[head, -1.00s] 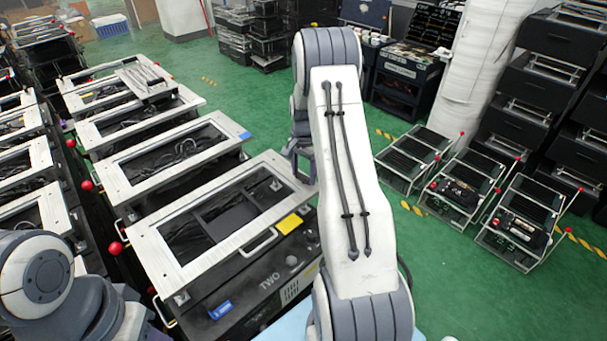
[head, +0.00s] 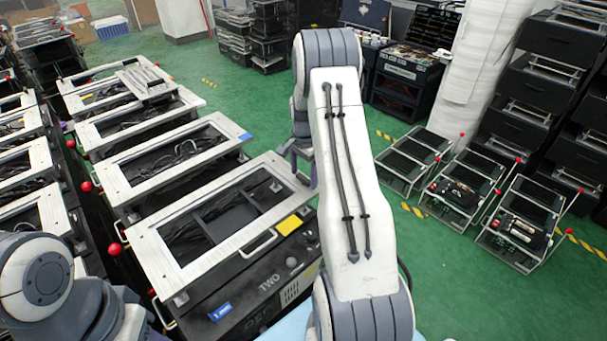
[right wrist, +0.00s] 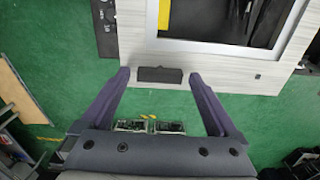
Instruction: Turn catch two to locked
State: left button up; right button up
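The fixture marked TWO (head: 269,282) is a black box with a pale frame lid (head: 165,262), a handle and a yellow sticker (head: 289,225). A red ball (head: 115,249) shows at its left side. My right gripper (head: 300,160) is at the frame's right end, partly hidden behind my right arm. In the right wrist view my right gripper (right wrist: 159,80) is open, with one finger on each side of a small dark block (right wrist: 160,74) at the pale frame's edge. Contact cannot be told. My left arm shows at lower left; its gripper is out of view.
Similar framed boxes (head: 170,155) stand in a row behind, and more (head: 35,210) at the left. Small racks with red balls (head: 460,190) stand on the right. Green floor (head: 250,110) is clear beyond the right gripper.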

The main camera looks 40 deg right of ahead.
aim_at(304, 178)
notch_tip(304, 178, up, 10)
jog(key=b, duration=0.2)
jog(key=shift+r, duration=0.25)
dwell(0.6)
